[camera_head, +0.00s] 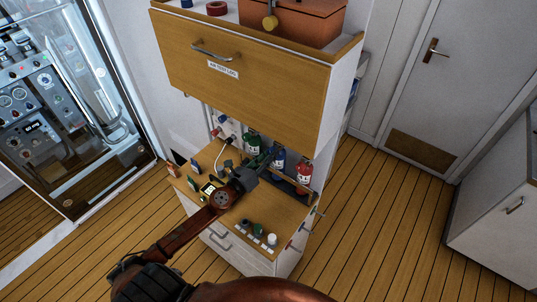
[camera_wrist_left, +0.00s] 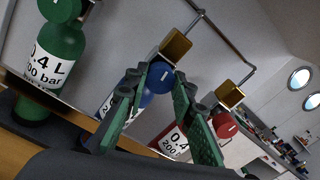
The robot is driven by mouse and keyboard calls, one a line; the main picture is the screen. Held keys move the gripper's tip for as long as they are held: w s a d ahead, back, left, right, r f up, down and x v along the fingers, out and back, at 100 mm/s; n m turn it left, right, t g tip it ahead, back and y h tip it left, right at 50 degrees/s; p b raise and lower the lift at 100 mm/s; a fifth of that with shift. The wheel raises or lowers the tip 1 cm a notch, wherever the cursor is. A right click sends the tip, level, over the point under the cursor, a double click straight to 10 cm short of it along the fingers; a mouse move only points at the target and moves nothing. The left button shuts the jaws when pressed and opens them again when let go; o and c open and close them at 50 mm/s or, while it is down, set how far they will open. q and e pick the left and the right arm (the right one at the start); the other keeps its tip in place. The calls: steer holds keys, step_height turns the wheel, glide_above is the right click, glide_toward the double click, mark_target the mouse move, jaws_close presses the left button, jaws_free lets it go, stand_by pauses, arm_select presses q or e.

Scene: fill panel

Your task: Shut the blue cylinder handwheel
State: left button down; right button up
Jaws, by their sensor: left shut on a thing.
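The blue cylinder (camera_head: 278,158) stands between the green cylinder and the red cylinder on the wooden counter. In the left wrist view its body (camera_wrist_left: 150,98) is partly hidden by my fingers. Its round blue handwheel (camera_wrist_left: 160,77) sits on top, with a white mark on its face and a brass block just beyond it. My left gripper (camera_head: 266,158) reaches in from the left at the top of the blue cylinder. In the left wrist view the green fingers of my left gripper (camera_wrist_left: 168,76) are on either side of the blue handwheel, shut on it. My right gripper is not in view.
The green cylinder (camera_head: 252,143) and the red cylinder (camera_head: 304,173) stand close on either side.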

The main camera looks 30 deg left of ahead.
arm_select(q)
steer(key=shift+f+m, duration=0.15)
steer(key=shift+m, duration=0.75)
steer(key=c, duration=1.6)
jaws_free()
steer(key=s, duration=0.4)
steer(key=s+a, duration=0.1)
steer(key=s, duration=0.7)
steer(key=shift+a, duration=0.2)
